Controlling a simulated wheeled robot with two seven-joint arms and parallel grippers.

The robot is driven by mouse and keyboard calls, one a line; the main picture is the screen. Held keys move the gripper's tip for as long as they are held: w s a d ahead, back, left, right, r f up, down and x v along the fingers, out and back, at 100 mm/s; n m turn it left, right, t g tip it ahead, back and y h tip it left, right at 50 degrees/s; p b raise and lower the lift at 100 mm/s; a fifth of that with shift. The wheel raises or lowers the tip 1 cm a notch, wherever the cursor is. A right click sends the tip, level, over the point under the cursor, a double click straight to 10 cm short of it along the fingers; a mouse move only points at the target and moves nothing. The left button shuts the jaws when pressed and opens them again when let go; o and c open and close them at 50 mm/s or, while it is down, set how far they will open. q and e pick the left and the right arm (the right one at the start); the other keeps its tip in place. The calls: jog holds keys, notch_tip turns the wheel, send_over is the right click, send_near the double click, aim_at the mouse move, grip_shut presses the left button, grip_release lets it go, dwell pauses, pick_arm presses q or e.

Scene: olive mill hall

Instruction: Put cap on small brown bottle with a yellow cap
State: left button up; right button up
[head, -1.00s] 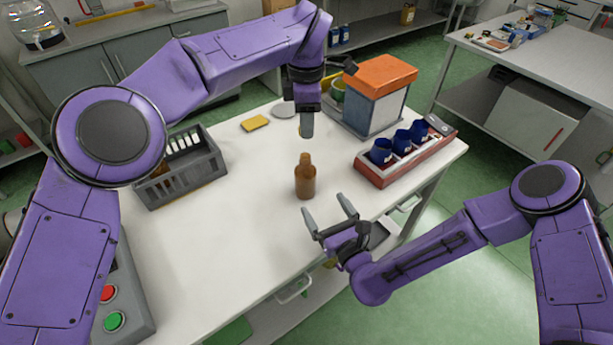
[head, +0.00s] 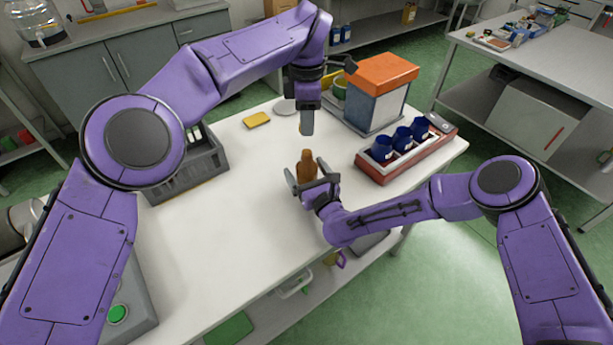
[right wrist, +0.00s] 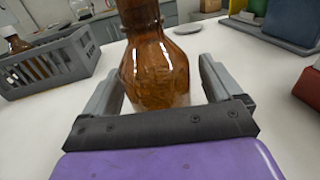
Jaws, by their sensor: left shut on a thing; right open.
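The small brown bottle (head: 306,163) stands upright on the white table, its neck bare. It fills the middle of the right wrist view (right wrist: 160,70), its top cut off by the frame edge. My right gripper (head: 311,180) is open, with one finger on each side of the bottle; a gap shows beside the right finger in the wrist view. My left gripper (head: 306,122) points down above and behind the bottle. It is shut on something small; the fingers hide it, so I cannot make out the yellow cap.
A grey crate (head: 205,165) stands at the left. A red tray (head: 408,160) with blue cups and an orange-topped box (head: 382,80) stand at the right. A yellow sponge (head: 257,120) lies behind.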

pick_arm(q)
jog(key=shift+s+r, duration=0.1)
jog(key=shift+s, duration=0.05)
pick_arm(e)
jog(key=shift+s+r, duration=0.1)
jog(key=shift+s, duration=0.05)
jog(key=shift+c, duration=1.2)
jog(key=c, duration=1.3)
pick_arm(q)
send_over(307, 152)
jog(key=shift+f, duration=2.5)
pick_arm(e)
jog(key=shift+o, duration=0.2)
pick_arm(q)
jog(key=shift+f, duration=0.9)
jog(key=shift+f, duration=0.5)
